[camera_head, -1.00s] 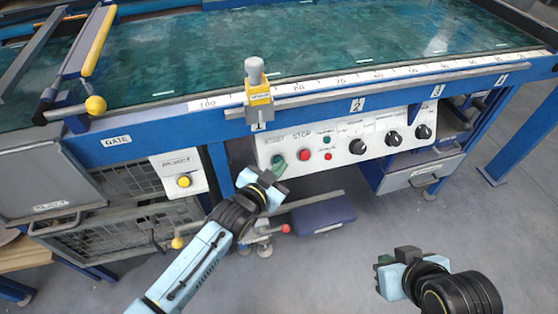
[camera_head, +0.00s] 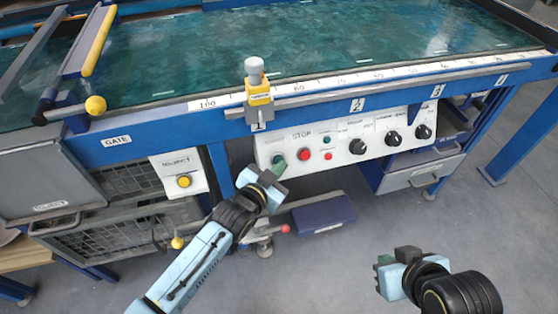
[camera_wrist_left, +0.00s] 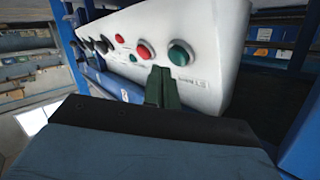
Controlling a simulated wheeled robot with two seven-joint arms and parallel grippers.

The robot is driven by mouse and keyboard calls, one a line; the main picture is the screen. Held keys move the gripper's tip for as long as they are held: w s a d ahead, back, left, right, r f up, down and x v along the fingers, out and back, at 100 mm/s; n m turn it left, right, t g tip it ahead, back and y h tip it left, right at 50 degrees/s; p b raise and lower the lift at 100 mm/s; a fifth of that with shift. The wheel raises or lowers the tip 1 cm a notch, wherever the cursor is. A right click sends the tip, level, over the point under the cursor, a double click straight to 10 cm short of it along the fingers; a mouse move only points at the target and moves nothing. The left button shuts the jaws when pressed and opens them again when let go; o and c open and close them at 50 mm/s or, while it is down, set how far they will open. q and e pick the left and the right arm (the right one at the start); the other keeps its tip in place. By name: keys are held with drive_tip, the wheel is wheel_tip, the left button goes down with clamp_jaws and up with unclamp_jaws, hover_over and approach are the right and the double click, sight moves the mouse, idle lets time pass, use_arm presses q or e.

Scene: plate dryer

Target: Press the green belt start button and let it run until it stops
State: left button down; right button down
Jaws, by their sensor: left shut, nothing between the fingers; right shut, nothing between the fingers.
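The green start button (camera_head: 278,159) is at the left end of the white control panel (camera_head: 340,154); the red stop button (camera_head: 304,155) is just right of it. My left gripper (camera_head: 280,172) is shut and empty, its tips just below the green button and partly over it. In the left wrist view the green button (camera_wrist_left: 181,53) shows clear, with the shut dark green fingertips (camera_wrist_left: 162,84) close below it. I cannot tell whether they touch. The green belt (camera_head: 300,45) lies above the panel. My right gripper (camera_head: 385,272) is shut and empty at lower right.
A yellow stop block (camera_head: 258,95) sits on the scale rail above the green button. A yellow eject button (camera_head: 184,181) is on a plate to the left. Black knobs (camera_head: 393,138) sit on the panel's right side. Open floor lies below the right side.

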use_arm(q)
drive_tip(key=shift+w, duration=0.1)
drive_tip(key=shift+w+a+f, duration=0.1)
drive_tip(key=shift+w+f, duration=0.15)
